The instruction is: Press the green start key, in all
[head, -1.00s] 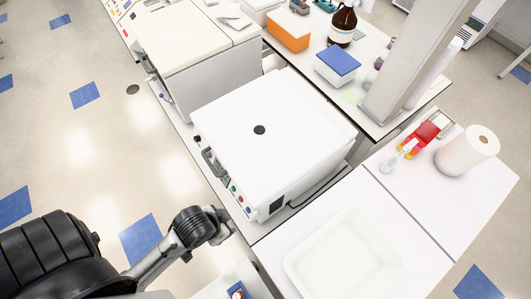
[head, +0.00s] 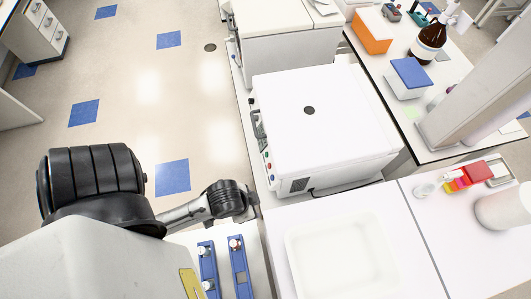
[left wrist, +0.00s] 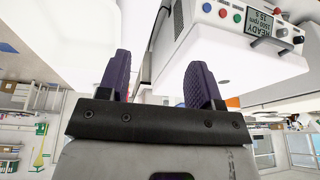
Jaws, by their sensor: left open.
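The white machine (head: 315,120) with a round dark spot on its lid stands right of my left arm in the head view. In the left wrist view its front panel shows at the top right, with a lit display (left wrist: 258,20) reading READY. A green key (left wrist: 207,7), a red key (left wrist: 222,13) and a blue key (left wrist: 237,18) sit in a row beside it. My left gripper (left wrist: 159,68) is open and empty, its two purple fingers apart. The keys lie above and right of the right finger, not visibly touched. In the head view the fingers cannot be made out. My right gripper is not in view.
A white tray (head: 290,258) lies on the bench in front of the machine. Blue racks (head: 207,262) stand left of it. Another white machine (head: 290,45) is behind. An orange box (head: 370,32), a blue-lidded box (head: 410,72) and a brown bottle (head: 428,40) are at the right.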

